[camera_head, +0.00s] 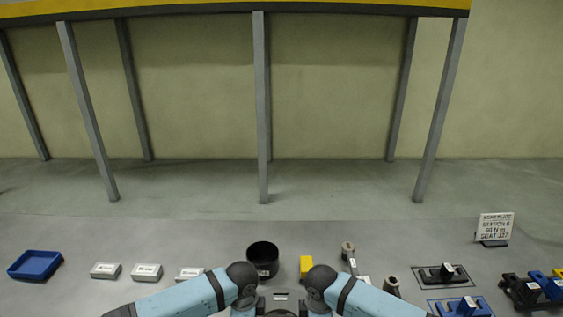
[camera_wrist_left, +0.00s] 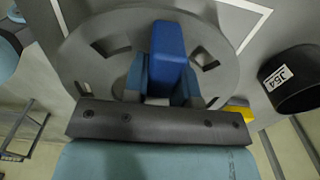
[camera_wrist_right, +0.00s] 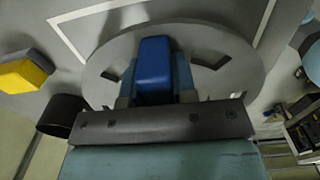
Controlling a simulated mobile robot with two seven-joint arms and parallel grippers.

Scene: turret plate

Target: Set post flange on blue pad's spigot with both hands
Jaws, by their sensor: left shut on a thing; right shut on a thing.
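The post flange shows as a grey round plate with cut-out slots in the left wrist view (camera_wrist_left: 222,35) and in the right wrist view (camera_wrist_right: 240,55). My left gripper (camera_wrist_left: 163,88) is shut on a blue grip block (camera_wrist_left: 172,45) at the plate's near side. My right gripper (camera_wrist_right: 154,92) is shut on another blue grip block (camera_wrist_right: 153,62) of the same plate. In the head view both gripper tips are out of sight at the bottom edge. A blue pad piece (camera_head: 463,306) lies inside a marked outline at the lower right. I cannot make out its spigot.
A black bin (camera_head: 262,256) and a yellow block (camera_head: 306,265) stand just beyond my arms. A blue tray (camera_head: 35,265) and several grey labelled blocks (camera_head: 147,272) lie left. A black fixture (camera_head: 441,275) and a sign (camera_head: 495,227) are right. The rear floor is clear apart from posts.

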